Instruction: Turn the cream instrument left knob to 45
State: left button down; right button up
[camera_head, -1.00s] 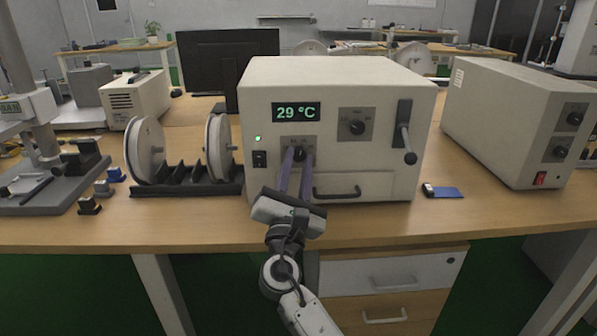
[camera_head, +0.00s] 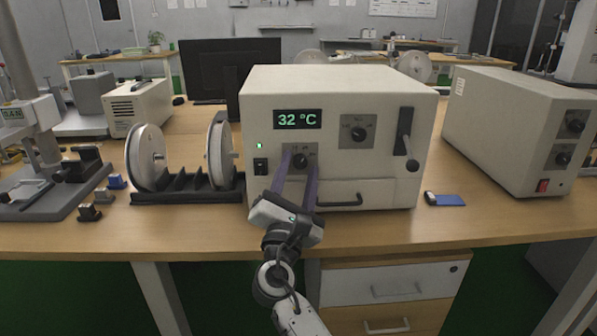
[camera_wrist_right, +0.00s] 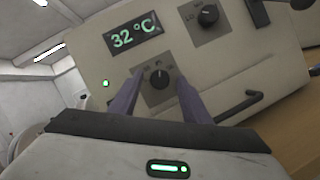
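The cream instrument (camera_head: 340,85) stands on the wooden bench. Its green display (camera_head: 297,119) reads 32 °C, also in the right wrist view (camera_wrist_right: 134,35). The black left knob (camera_head: 300,161) sits below the display on a grey plate. My right gripper (camera_head: 300,156) has its two purple fingers on either side of this knob. In the right wrist view, the knob (camera_wrist_right: 160,78) shows between the spread fingers with gaps beside it, so the gripper looks open and not clamped. My left gripper is not in view.
A second knob (camera_head: 358,133) and a lever (camera_head: 406,140) are on the instrument's right side, with a black handle (camera_head: 340,201) below. A reel stand (camera_head: 188,192) is to the left. Another cream box (camera_head: 510,130) stands right. Bare bench lies in front.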

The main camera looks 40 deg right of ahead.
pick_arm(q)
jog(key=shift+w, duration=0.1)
pick_arm(e)
jog(key=shift+r, duration=0.15)
notch_tip(320, 180, up, 10)
jog(key=p, duration=0.3)
jog(key=shift+p, duration=0.35)
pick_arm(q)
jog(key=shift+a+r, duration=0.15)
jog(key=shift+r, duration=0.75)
pick_arm(e)
jog(key=shift+f, duration=0.2)
